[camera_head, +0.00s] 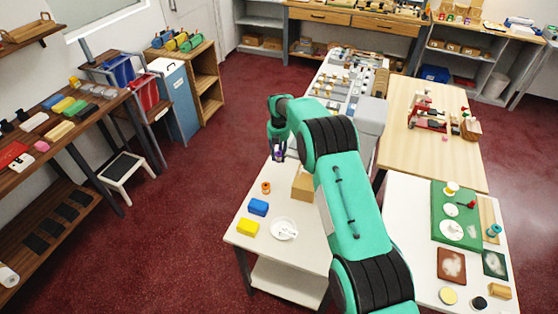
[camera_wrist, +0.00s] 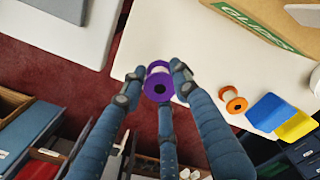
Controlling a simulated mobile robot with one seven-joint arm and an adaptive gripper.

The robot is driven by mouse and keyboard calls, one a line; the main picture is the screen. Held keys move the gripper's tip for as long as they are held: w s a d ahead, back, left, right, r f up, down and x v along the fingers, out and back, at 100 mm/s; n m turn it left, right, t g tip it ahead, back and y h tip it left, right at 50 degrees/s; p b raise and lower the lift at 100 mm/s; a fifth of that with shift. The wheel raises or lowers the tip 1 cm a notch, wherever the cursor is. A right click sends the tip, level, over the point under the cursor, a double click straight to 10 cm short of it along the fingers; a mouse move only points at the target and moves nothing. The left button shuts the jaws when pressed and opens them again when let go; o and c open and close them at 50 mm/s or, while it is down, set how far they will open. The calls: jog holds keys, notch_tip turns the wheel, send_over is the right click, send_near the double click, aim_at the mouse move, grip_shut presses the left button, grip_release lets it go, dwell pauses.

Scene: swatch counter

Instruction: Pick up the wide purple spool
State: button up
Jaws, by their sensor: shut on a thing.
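The wide purple spool (camera_wrist: 158,87) sits between the fingertips of my gripper (camera_wrist: 155,82), with its round purple end and dark centre hole facing the wrist camera. My gripper is shut on it. In the head view my gripper (camera_head: 278,150) is at the far left edge of the white table, and a bit of the purple spool (camera_head: 279,155) shows at its tips. I cannot tell how high the spool is above the table.
An orange spool (camera_head: 266,187), a blue block (camera_head: 258,207), a yellow block (camera_head: 248,228) and a white plate (camera_head: 284,229) stand on the white table (camera_head: 262,245). A cardboard box (camera_head: 303,184) stands right of my gripper. Red floor lies left of the table.

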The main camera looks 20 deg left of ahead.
aim_at(279, 153)
jog(key=shift+r, duration=2.65)
